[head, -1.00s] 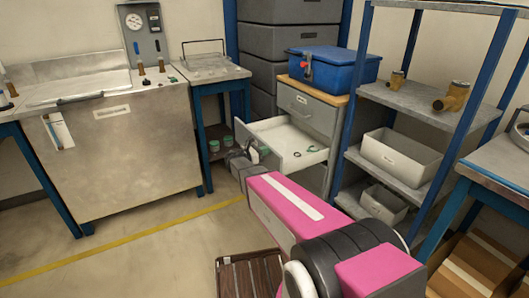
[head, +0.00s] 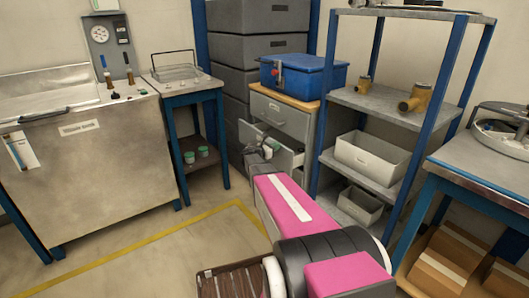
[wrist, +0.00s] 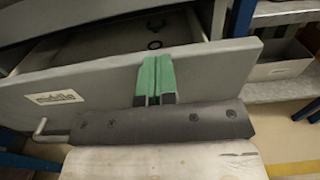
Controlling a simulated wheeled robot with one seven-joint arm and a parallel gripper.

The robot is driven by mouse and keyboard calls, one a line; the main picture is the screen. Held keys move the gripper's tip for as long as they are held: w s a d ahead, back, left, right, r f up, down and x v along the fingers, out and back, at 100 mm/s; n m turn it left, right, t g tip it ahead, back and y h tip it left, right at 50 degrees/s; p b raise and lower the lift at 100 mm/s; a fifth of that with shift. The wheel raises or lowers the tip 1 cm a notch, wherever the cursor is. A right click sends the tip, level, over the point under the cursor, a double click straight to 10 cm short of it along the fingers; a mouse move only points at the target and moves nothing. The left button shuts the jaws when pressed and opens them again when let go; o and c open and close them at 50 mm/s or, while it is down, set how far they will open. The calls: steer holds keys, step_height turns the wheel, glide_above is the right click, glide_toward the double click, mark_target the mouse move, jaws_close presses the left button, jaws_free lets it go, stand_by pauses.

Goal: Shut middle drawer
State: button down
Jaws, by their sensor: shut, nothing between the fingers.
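The middle drawer (head: 289,152) of the small grey cabinet is partly open, below a shut top drawer (head: 281,114). In the wrist view its grey front panel (wrist: 80,80) carries a pale label (wrist: 54,97) and a bent metal handle (wrist: 45,133). Small dark rings (wrist: 155,44) lie inside. My gripper (wrist: 155,98) is shut and empty, with its green fingertips at the upper part of the drawer front; they seem to touch it. In the head view my gripper (head: 257,155) is small and partly hidden by my arm.
A blue toolbox (head: 303,76) sits on the cabinet. A blue-framed shelf (head: 385,105) with a white bin (head: 371,160) stands close on the right. A small blue table (head: 183,88) is at the left. The floor (head: 150,235) there is clear.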

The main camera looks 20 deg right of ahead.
steer(key=shift+x, duration=2.85)
steer(key=shift+a, duration=0.1)
